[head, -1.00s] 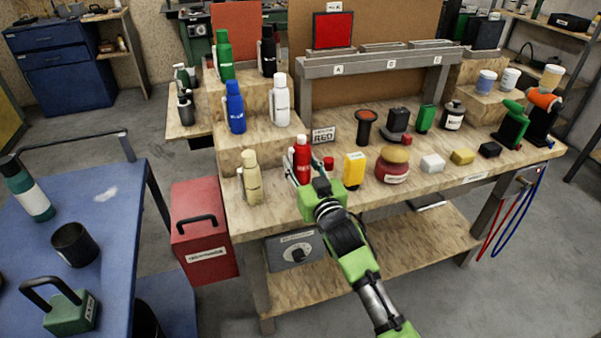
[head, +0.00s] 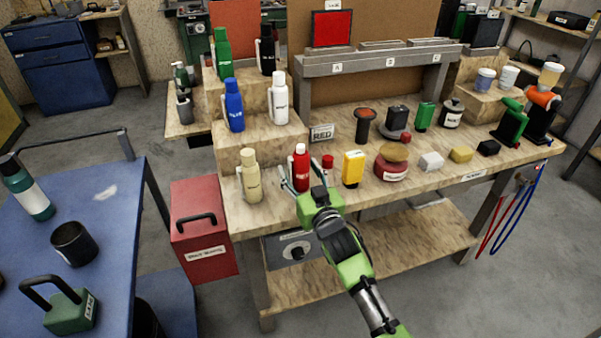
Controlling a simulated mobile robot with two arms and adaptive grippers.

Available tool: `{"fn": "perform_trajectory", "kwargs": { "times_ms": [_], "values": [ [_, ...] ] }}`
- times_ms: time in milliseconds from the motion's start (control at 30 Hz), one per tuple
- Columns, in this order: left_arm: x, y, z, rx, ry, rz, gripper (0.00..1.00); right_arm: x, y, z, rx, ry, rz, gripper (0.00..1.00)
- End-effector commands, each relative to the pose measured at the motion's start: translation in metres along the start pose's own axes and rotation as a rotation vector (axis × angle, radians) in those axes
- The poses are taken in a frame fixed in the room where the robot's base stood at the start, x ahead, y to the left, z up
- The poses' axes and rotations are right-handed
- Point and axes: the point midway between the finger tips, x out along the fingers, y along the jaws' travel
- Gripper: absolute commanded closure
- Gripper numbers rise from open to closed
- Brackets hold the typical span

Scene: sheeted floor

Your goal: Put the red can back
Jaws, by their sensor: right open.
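The red can (head: 301,170) stands upright on the front left of the wooden workbench (head: 262,211), right of a beige can (head: 250,177). My right gripper (head: 302,177) is open, with one finger on the left of the red can and the other on its right. I cannot tell whether the fingers touch it. A small sign reading RED (head: 321,133) stands behind the can. My left gripper is not in view.
A blue can (head: 234,106) and a white can (head: 279,100) stand on the wooden step behind; a green can (head: 223,53) and a black one (head: 267,52) stand higher. A small red object (head: 328,162) and a yellow container (head: 353,169) are close on the right.

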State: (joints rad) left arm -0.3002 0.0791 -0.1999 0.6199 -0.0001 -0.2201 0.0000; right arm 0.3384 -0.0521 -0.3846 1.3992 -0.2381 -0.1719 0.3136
Motion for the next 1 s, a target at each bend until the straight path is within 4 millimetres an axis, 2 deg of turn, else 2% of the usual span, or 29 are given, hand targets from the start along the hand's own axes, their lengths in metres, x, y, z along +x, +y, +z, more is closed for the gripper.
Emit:
{"fn": "perform_trajectory", "kwargs": {
  "times_ms": [133,267,700,833,1000],
  "values": [
    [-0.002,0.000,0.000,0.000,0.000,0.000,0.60,-0.004,0.000,-0.002,0.000,-0.001,0.000,0.46],
    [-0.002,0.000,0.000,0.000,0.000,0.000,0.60,-0.020,0.001,-0.001,-0.001,-0.001,0.001,0.46],
    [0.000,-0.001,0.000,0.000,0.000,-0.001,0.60,-0.100,0.000,-0.001,-0.001,-0.002,0.000,0.46],
    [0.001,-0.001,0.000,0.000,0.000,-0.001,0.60,-0.114,0.000,-0.002,0.000,-0.001,0.000,0.46],
    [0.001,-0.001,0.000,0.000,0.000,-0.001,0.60,-0.120,0.000,-0.003,0.000,0.000,0.000,0.46]
  ]
}}
